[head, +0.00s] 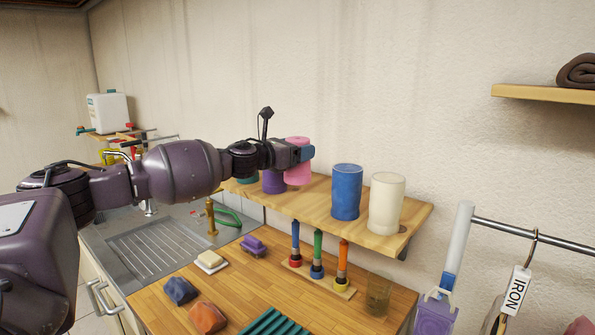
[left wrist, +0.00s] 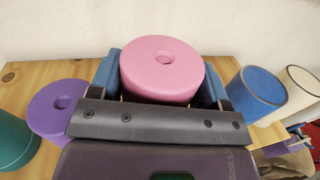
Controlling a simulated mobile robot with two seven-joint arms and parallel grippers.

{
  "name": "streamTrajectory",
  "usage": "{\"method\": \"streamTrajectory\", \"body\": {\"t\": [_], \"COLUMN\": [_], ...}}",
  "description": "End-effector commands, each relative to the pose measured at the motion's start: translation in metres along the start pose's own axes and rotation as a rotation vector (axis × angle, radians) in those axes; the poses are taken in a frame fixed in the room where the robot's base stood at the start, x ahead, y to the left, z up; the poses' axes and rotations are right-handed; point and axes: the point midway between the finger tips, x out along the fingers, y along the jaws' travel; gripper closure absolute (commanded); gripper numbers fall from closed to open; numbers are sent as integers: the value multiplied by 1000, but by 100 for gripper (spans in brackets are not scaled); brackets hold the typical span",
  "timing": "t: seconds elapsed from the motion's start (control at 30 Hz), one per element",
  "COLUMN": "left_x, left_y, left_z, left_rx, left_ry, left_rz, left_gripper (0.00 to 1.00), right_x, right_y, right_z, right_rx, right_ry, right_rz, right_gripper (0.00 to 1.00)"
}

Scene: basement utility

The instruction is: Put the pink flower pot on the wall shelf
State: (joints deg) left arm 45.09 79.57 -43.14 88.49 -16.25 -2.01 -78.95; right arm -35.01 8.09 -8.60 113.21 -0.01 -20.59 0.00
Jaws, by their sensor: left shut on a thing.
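The pink flower pot (head: 298,161) is between the fingers of my left gripper (head: 306,154), at the wall shelf (head: 318,204). In the left wrist view the pink pot (left wrist: 162,68) shows a round face with a small hole, with a blue finger on each side. My left gripper (left wrist: 162,80) is shut on it. I cannot tell whether the pot touches the shelf board. On the shelf, a purple pot (head: 273,182) is to its left, and a blue pot (head: 347,191) and a cream pot (head: 387,203) are to its right. My right gripper is not in view.
A teal pot (left wrist: 14,140) stands at the shelf's left end. Below are a wooden counter (head: 220,275) with sponges and brushes, and a sink (head: 160,255). A higher shelf (head: 540,94) and a rail (head: 530,239) are at the right.

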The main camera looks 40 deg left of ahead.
Motion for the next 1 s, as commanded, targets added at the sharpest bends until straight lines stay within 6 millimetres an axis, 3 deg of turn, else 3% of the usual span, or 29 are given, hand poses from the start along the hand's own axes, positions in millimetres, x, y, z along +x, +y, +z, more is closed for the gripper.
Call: {"method": "streamTrajectory", "body": {"t": [0.27,0.5,0.93,0.97,1.0], "left_x": [0,0,0,0,0], "left_y": [-1,-2,-2,-2,-2], "left_z": [-17,-47,-52,-53,-52], "left_rx": [-1,-2,1,1,1], "left_ry": [0,1,-1,0,0], "left_rz": [-1,-1,0,0,0], "left_gripper": [55,55,55,28,22], "right_x": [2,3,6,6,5], "right_y": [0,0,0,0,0], "right_z": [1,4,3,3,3], "right_rx": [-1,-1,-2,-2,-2], "right_ry": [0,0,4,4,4], "right_rz": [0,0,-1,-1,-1], "right_gripper": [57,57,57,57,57]}}
